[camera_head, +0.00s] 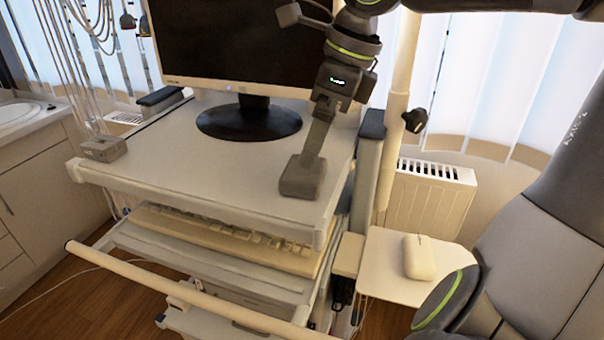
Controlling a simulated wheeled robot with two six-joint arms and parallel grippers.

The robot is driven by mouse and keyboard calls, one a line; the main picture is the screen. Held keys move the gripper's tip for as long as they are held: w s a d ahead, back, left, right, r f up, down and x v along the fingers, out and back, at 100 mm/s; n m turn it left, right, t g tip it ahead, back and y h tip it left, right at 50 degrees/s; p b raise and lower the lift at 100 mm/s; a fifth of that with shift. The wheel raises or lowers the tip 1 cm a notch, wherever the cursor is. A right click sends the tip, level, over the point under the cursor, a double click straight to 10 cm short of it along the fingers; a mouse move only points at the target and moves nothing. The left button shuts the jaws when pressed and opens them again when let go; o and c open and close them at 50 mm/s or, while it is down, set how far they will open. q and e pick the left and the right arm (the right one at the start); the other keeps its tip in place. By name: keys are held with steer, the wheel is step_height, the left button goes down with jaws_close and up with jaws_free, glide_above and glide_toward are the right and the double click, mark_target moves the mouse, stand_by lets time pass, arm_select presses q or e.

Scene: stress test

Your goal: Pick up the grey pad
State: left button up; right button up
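My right gripper (314,148) reaches down from the top over the front right of the cart's top shelf. A small grey block (302,180), which looks like the grey pad, is at its lower end, close to the shelf's front edge. The block touches or overlaps the finger in this view. I cannot tell whether it is held or only lies under the fingertips. The gap between the fingers is not visible. My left gripper is not in view.
The cart's top shelf (170,165) carries a monitor (250,45) on a round black base (248,122) and a grey box (103,148). A keyboard (225,232) sits below. A side shelf (385,280) holds a white mouse-like object (419,257). A pole (395,130) stands right of my gripper.

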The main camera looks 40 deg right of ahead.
mark_target(304, 175)
steer(key=shift+f, duration=0.55)
steer(key=shift+a+f, duration=0.1)
steer(key=shift+f, duration=0.15)
steer(key=x, duration=0.2)
steer(key=p+x, duration=0.1)
steer(key=shift+a, duration=0.25)
steer(key=shift+x, duration=0.85)
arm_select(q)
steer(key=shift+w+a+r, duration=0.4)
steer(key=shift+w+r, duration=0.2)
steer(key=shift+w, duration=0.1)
arm_select(e)
steer(key=shift+c, duration=0.4)
